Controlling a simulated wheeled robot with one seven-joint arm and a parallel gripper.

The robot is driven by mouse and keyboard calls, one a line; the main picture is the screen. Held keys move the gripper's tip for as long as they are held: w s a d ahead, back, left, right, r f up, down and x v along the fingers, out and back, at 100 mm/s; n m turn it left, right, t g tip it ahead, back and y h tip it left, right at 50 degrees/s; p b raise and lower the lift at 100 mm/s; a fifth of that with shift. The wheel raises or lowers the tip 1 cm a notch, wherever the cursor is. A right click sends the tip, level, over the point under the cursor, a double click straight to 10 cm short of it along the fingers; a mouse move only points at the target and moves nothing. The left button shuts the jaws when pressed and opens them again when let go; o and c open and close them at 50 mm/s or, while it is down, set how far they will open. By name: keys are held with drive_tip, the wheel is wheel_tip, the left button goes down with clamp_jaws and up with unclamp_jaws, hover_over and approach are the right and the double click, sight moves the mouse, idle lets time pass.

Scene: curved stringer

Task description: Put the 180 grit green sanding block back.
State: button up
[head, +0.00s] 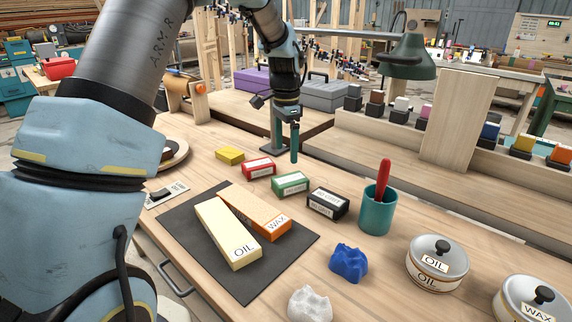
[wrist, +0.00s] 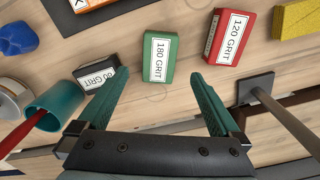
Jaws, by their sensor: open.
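The green sanding block (head: 290,185) lies on the wooden bench between the red and black blocks. Its white 180 GRIT label is readable in the wrist view, where the green block (wrist: 160,58) sits ahead of my fingers, centred between them. My gripper (head: 294,158) hangs fingers down above the bench, just behind the green block. In the wrist view my gripper (wrist: 160,82) has its two teal fingers wide apart, with nothing between them. The red 120 GRIT block (wrist: 230,37) and the black block (wrist: 96,76), its label partly covered by a finger, lie on either side.
A teal cup (head: 376,212) with a red-handled tool stands right of the black block. A dark mat (head: 285,262) bears OIL and WAX boards. A yellow block (head: 230,154), a blue crumpled cloth (head: 348,264) and an OIL tin (head: 437,262) are nearby. A green lamp (head: 405,60) stands behind.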

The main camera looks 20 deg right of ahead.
drive_tip(key=shift+r, duration=0.45)
drive_tip(key=s+a+r+n, duration=0.1)
drive_tip(key=a+n, duration=0.5)
drive_tip(key=a, duration=1)
drive_tip(key=s+a+n, duration=0.5)
drive_tip(key=s+a, duration=0.1)
drive_tip(key=a, duration=0.2)
drive_tip(key=s+a+f+n+t, duration=0.1)
drive_tip(key=s+a+n, duration=0.4)
drive_tip(key=a, duration=0.3)
drive_tip(key=shift+s+a+f+t, duration=0.15)
drive_tip(key=shift+s+a+t, duration=0.2)
drive_tip(key=shift+s, duration=0.5)
